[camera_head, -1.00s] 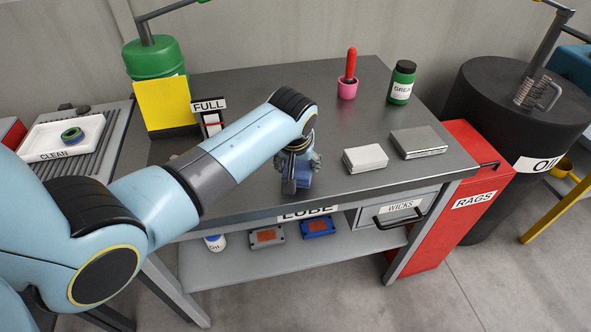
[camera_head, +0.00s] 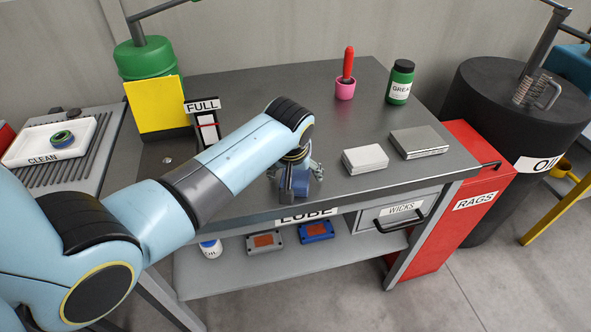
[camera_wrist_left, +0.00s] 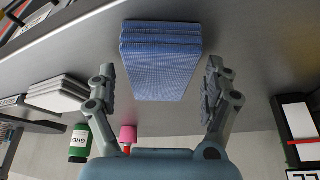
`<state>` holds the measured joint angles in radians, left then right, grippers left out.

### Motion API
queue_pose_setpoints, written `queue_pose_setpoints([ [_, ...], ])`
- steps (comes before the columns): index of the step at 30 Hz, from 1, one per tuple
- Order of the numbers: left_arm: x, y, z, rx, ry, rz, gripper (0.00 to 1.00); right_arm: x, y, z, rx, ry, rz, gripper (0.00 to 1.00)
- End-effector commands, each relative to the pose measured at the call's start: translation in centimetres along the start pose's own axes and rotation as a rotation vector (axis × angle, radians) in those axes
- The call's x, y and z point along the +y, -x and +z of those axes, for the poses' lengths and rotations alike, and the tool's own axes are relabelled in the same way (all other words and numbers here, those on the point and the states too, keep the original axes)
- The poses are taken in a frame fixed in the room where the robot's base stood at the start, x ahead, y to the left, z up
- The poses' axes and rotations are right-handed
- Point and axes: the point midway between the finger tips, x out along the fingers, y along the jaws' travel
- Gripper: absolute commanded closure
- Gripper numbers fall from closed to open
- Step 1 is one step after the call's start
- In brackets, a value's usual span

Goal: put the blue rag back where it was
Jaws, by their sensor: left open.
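The blue rag (camera_wrist_left: 160,65) is a folded, stacked blue cloth lying on the dark grey table top (camera_head: 240,88). In the left wrist view it lies ahead of and between the fingers of my left gripper (camera_wrist_left: 160,88), with a gap on each side. My left gripper is open, and its fingers do not appear to touch the cloth. In the head view the left gripper (camera_head: 295,180) points down over the front part of the table, and a bit of blue shows between its fingers. My right gripper is not in view.
A pink cup (camera_head: 345,89) with a red handle and a green grease jar (camera_head: 400,82) stand behind. A red RAGS bin (camera_head: 460,200) stands at the table's right end.

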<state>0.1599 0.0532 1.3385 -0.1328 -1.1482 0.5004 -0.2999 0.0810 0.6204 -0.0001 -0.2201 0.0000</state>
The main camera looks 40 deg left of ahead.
Motion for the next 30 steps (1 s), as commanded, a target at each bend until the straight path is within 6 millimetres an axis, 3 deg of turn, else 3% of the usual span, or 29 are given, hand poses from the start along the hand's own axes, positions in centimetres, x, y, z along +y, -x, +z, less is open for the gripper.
queue_pose_setpoints([
  [5, 0.0, 1.4, -0.1, 0.002, 0.000, 0.001, 0.16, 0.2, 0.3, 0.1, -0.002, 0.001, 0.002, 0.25],
  [18, 0.1, 10.4, -0.1, 0.002, 0.000, 0.001, 0.16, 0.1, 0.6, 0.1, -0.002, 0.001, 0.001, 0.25],
  [24, 0.0, 12.2, -0.1, 0.000, 0.001, 0.000, 0.16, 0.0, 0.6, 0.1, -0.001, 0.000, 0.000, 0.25],
  [30, 0.0, 12.3, -0.1, 0.000, 0.000, 0.000, 0.16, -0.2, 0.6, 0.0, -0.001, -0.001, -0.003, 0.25],
])
